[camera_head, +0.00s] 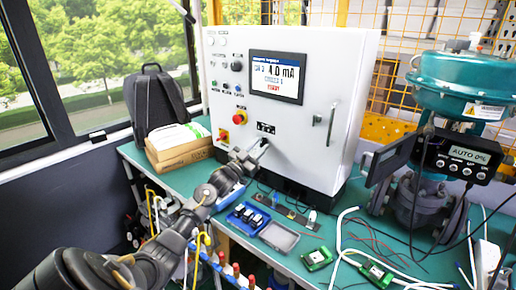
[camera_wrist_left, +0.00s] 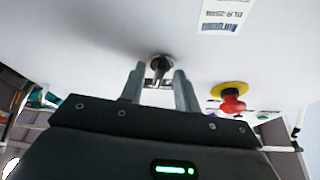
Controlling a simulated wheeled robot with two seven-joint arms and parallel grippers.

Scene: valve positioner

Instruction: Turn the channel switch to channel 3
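The channel switch (camera_wrist_left: 159,67), a small dark knob with a metallic base, is on the white cabinet face in the left wrist view. My left gripper (camera_wrist_left: 160,78) is open, one finger on each side of the knob, with gaps visible between them. I cannot tell whether either finger touches it. In the head view my left gripper (camera_head: 257,150) is at the lower front of the white control cabinet (camera_head: 308,130), where the knob is hard to make out. The cabinet's screen (camera_head: 277,76) reads 4.0 mA; its channel digit is too small to be sure of. My right gripper is not seen.
A red emergency button (camera_wrist_left: 232,104) on a yellow ring is beside the left gripper. A teal valve (camera_head: 455,85) with a positioner stands at right. Blue trays (camera_head: 248,218), small circuit boards and cables lie on the green table (camera_head: 285,262). Boxes (camera_head: 180,150) and a backpack are at left.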

